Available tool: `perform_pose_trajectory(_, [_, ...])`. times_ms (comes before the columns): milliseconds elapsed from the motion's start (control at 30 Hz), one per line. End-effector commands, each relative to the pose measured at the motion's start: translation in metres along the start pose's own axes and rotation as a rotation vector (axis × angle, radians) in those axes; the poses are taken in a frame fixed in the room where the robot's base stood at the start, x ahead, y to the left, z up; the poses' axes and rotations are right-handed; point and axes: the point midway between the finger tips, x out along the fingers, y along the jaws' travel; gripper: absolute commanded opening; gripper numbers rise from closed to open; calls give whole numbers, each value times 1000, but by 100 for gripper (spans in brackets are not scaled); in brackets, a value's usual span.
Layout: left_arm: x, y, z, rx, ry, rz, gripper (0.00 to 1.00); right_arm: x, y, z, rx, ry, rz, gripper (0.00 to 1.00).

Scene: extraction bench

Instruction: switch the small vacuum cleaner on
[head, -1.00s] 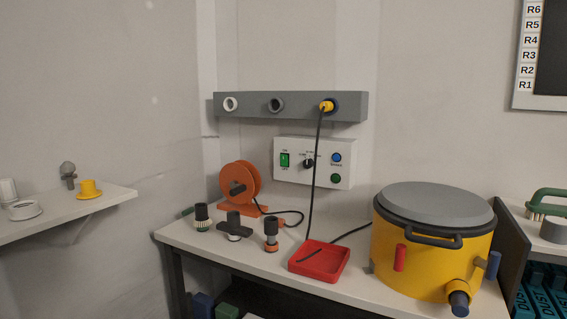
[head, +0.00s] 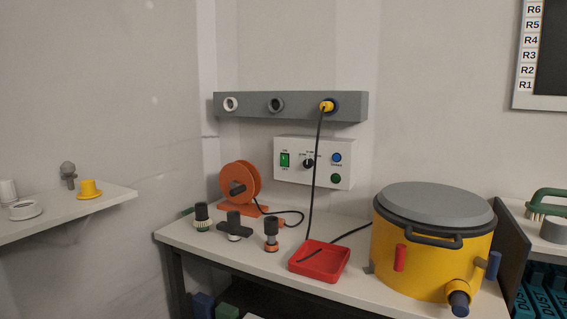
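The small vacuum cleaner (head: 432,243) is a yellow drum with a grey lid, standing on the right part of the bench. A red part (head: 400,257) and a blue part (head: 493,265) stick out from its sides, and a yellow port with a dark blue end (head: 459,302) is low at its front. Neither gripper is in view.
A grey rail (head: 300,106) holds a yellow plug (head: 327,106) with a black cable hanging down. On the bench (head: 210,248) are an orange reel (head: 240,184), several dark-topped fittings (head: 234,224) and a red tray (head: 320,262). A shelf (head: 110,200) is at left.

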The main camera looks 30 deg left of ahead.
Motion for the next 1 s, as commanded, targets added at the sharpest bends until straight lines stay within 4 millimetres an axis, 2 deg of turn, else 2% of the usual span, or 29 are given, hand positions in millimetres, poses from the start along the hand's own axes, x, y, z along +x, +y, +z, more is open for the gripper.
perform_pose_trajectory(500, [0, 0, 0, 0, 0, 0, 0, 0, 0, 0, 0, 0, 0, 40])
perform_pose_trajectory(833, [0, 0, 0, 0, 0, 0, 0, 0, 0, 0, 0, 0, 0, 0])
perform_pose_trajectory(1000, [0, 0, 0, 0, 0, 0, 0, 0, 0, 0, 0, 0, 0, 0])
